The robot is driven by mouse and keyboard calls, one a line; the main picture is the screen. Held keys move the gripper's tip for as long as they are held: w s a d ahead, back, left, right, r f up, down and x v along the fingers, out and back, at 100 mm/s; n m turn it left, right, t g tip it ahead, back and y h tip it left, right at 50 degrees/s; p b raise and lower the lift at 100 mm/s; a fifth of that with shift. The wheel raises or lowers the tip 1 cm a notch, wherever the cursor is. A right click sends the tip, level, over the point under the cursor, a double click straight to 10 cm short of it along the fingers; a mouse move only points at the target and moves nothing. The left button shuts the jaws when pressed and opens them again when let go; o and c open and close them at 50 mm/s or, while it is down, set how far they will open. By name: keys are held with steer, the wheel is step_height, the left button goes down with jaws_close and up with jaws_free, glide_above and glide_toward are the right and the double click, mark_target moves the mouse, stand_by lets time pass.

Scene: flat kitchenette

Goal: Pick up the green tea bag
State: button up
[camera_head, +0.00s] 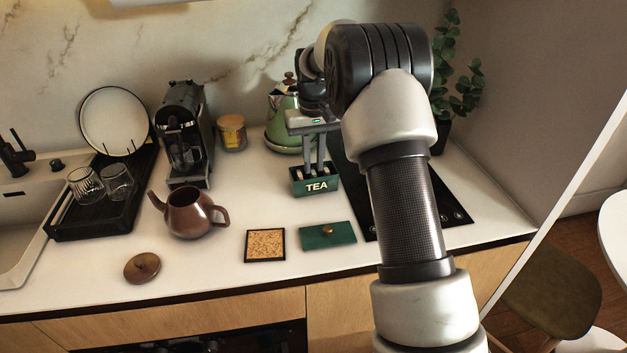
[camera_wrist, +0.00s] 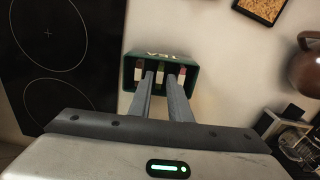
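The green tea bag (camera_wrist: 160,67) shows in the wrist view as a small green tag in the middle of the open green TEA box (camera_wrist: 191,82). A tea bag with a brownish-red tag stands on its left and one with a red tag on its right. In the head view the TEA box (camera_head: 318,186) stands upright on the counter. My gripper (camera_head: 314,165) points down into it. In the wrist view its fingertips (camera_wrist: 160,78) are a narrow gap apart, on either side of the green tea bag. I cannot tell whether they touch it; its lower part is hidden.
The green box lid (camera_head: 328,235) and a cork coaster (camera_head: 265,245) lie in front. A brown teapot (camera_head: 187,214) and its lid (camera_head: 142,267) are left. A green kettle (camera_head: 281,129) stands close behind the box. A black hob (camera_head: 440,207) lies right.

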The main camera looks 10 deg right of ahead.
mark_target(314, 172)
step_height(314, 172, down, 5)
steer(key=shift+r, duration=0.1)
jaws_close()
stand_by(0.3)
